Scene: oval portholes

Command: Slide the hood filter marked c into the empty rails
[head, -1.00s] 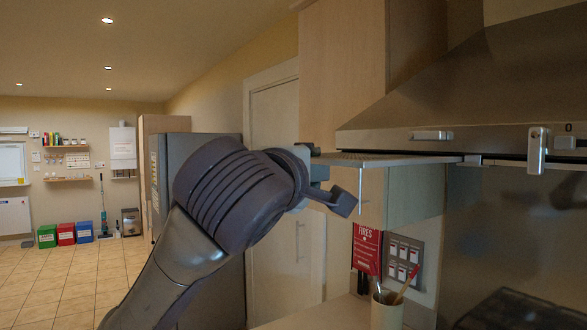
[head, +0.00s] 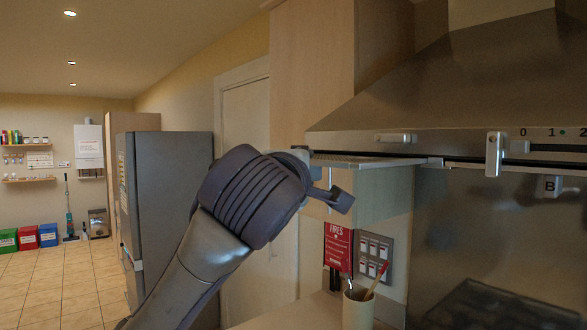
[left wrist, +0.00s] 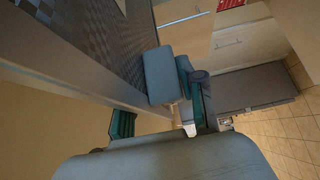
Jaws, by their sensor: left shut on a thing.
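The hood filter (head: 385,161) is a thin, flat metal panel, seen nearly edge-on under the left end of the range hood (head: 430,100). Its mesh face (left wrist: 112,35) fills the upper left of the left wrist view. My left gripper (head: 325,190) is shut on the filter's left edge; its fingers (left wrist: 150,95) show in the left wrist view. The panel lies roughly level, just below the hood's front lip. No letter c shows on it. The rails are hidden from this angle, and whether the panel touches them cannot be told. My right gripper is not in view.
A tag marked B (head: 549,185) sits under the hood at the right. A light latch (head: 494,155) hangs at the hood front. Below are a utensil pot (head: 358,308), a red fire sign (head: 338,247) and switches (head: 374,250). A wall cupboard (head: 310,75) stands behind.

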